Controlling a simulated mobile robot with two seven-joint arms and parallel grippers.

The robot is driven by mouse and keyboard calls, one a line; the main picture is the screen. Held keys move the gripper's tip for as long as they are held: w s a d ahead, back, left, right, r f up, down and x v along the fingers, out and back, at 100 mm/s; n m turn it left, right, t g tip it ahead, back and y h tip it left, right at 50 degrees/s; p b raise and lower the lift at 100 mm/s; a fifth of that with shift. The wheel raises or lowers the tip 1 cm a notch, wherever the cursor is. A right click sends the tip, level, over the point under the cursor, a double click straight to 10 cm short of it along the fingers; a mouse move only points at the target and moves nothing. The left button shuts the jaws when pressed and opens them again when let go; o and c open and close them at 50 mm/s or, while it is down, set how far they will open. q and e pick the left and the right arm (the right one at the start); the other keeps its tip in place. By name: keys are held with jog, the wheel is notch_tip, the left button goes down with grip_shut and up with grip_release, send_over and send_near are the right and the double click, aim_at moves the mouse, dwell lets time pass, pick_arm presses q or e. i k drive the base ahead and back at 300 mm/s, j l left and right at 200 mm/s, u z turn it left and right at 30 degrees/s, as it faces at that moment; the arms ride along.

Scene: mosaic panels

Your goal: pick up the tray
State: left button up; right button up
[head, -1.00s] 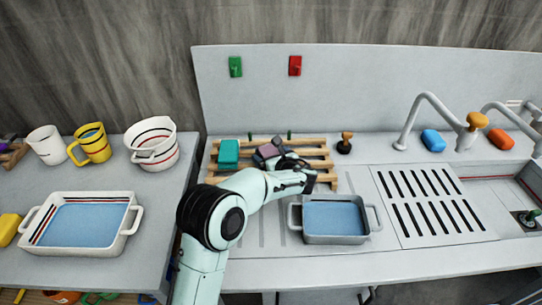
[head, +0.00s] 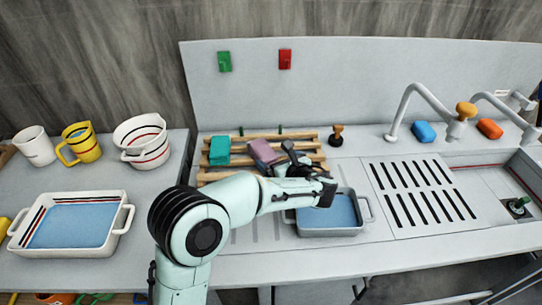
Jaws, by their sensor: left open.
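A grey tray with two side handles and a blue inside (head: 330,232) rests on the right counter. A white tray with dark and red stripes and a blue inside (head: 118,236) rests on the left counter. My left arm reaches across from the lower left, and its wrist covers the grey tray's back left part. My left gripper (head: 291,155) is open, behind the grey tray and over the wooden rack; its fingers are small and partly hidden. My right gripper is not in view.
The wooden rack (head: 215,176) holds a teal block (head: 219,151) and a mauve block (head: 263,151). A slotted drainer (head: 422,200) and faucets (head: 405,106) stand to the right. Cups (head: 82,143) and a striped bowl (head: 143,141) stand at the left. A gap separates the counters.

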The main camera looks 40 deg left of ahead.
aim_at(344, 218)
jog(key=k+l, duration=0.75)
jog(key=l, duration=0.2)
